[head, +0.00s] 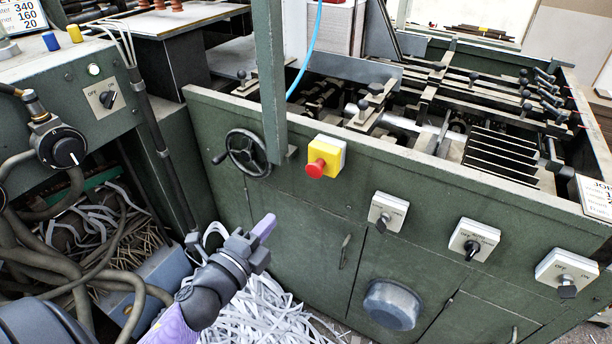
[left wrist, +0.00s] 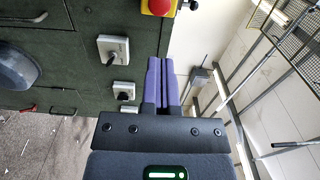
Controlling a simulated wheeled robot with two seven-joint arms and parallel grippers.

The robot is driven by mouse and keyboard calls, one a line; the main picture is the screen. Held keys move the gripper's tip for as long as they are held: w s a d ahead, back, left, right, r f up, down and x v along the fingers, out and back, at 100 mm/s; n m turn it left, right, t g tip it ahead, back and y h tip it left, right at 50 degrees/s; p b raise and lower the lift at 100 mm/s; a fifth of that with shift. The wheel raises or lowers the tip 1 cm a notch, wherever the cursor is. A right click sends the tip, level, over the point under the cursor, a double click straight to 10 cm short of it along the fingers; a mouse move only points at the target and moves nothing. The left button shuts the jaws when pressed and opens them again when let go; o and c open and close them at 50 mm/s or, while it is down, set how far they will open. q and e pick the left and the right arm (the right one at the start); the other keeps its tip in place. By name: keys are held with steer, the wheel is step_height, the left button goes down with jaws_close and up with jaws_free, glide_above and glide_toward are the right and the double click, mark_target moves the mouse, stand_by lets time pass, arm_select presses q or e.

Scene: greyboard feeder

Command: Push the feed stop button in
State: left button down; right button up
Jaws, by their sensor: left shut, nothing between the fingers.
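The feed stop button is a red knob (head: 317,168) on a yellow box (head: 331,153), fixed to the front of the green machine (head: 290,215) in the head view. It also shows at the top edge of the left wrist view as a red button (left wrist: 158,6), partly cut off. My left gripper (head: 266,226) is shut and empty. It is in front of the green panel, below and to the left of the button in the head view, and apart from it. Its purple fingers (left wrist: 164,82) lie side by side in the left wrist view. My right gripper is not in view.
A black handwheel (head: 248,152) is left of the button. Several grey rotary switches, one here (head: 388,212), are to its right and lower. A vertical green post (head: 271,80) stands just left of the button. Paper strips (head: 265,315) lie on the floor below.

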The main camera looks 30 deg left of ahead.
mark_target(312, 172)
arm_select(q)
steer(key=shift+w, duration=0.15)
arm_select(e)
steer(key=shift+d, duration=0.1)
arm_select(q)
steer(key=w+b, duration=0.1)
steer(key=w, duration=1.1)
steer(key=shift+w, duration=0.25)
steer(key=shift+w+b, duration=0.35)
steer(key=shift+w, duration=0.3)
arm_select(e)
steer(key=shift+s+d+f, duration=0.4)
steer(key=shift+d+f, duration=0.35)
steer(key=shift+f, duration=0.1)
